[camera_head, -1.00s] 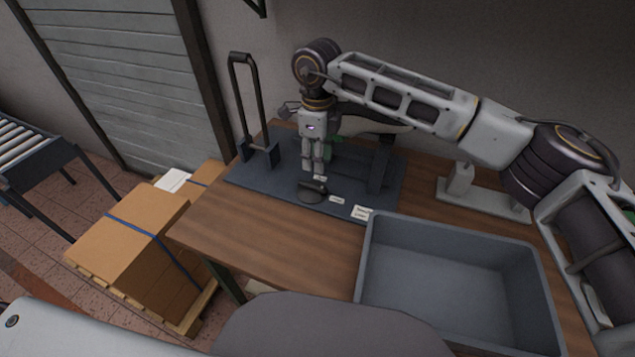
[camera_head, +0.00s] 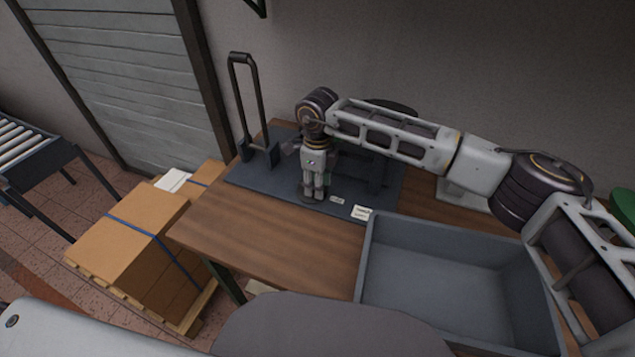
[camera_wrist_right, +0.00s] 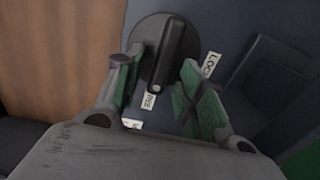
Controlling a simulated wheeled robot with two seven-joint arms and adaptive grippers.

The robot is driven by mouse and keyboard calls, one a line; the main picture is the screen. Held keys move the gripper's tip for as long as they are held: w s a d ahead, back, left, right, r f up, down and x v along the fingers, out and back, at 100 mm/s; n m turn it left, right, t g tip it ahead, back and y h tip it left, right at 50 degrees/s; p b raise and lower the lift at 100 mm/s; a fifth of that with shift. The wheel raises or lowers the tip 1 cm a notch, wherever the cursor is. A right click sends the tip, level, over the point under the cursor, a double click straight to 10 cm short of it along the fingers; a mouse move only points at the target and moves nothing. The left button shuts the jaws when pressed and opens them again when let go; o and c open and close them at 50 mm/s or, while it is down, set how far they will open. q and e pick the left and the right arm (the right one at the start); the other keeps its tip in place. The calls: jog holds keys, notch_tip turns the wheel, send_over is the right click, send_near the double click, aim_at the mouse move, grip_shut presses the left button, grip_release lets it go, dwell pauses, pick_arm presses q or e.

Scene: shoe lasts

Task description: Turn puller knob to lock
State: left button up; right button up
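The black puller knob (camera_wrist_right: 172,48) is a round disc with a raised bar handle. In the wrist view the bar runs roughly up and down, its lower end near the FREE label (camera_wrist_right: 149,99). The LOCK label (camera_wrist_right: 211,64) is to its right. My right gripper (camera_wrist_right: 161,58) is open, with one green-padded finger on each side of the bar; gaps show between bar and fingers. In the head view the right gripper (camera_head: 313,193) points down over the knob, largely hiding it. My left gripper is not in view.
The dark base plate (camera_head: 250,182) lies on the wooden table (camera_head: 265,240), with a tall black U-shaped handle (camera_head: 241,58) at its left. A grey bin (camera_head: 365,262) stands at the front right. Boxes (camera_head: 120,247) on a pallet are left of the table.

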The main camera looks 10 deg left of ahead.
grip_shut()
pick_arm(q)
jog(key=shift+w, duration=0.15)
